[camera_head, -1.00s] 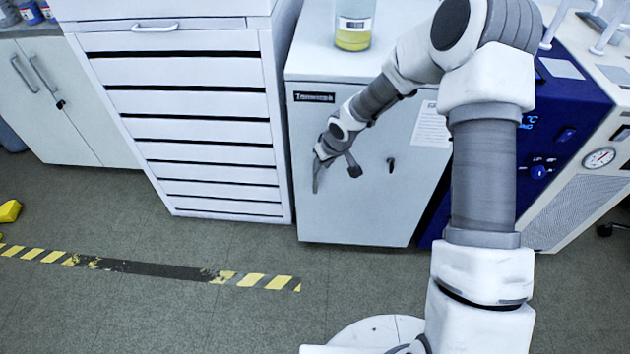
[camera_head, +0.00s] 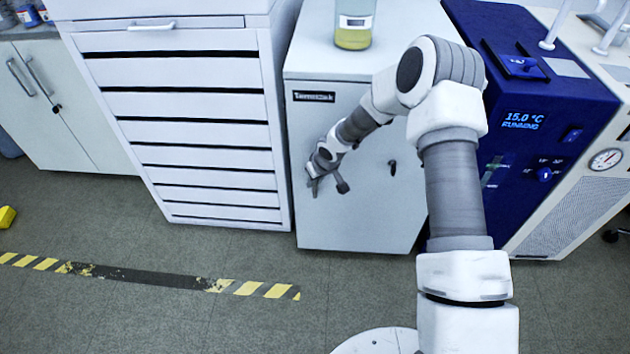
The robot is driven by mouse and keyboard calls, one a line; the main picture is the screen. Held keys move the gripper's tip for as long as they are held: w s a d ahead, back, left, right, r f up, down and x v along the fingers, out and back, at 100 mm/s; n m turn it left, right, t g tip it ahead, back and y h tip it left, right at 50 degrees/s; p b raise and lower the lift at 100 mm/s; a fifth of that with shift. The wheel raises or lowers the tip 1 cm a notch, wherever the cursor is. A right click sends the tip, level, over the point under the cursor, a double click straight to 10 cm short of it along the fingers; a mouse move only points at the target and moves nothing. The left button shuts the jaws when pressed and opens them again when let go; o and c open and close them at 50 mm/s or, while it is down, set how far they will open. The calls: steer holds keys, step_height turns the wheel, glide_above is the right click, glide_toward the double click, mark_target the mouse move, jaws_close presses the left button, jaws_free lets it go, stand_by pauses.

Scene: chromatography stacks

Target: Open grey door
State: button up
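The grey door (camera_head: 350,225) is the front of a low light-grey cabinet in the middle of the view, with a dark label at its top left. It looks shut. A small dark handle or latch (camera_head: 392,167) is on the door, right of my gripper. My gripper (camera_head: 314,186) is in front of the door's left part, near its left edge. The fingers are small and partly turned away, so I cannot tell whether they are open or touch the door. My arm hides the door's upper right part.
A white drawer cabinet (camera_head: 185,100) stands close to the left. A blue unit (camera_head: 545,110) with a lit display stands to the right. A bottle with yellow liquid (camera_head: 354,25) is on the cabinet top. The floor in front is clear, with a striped tape line (camera_head: 150,278).

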jaws_close()
stand_by(1.2)
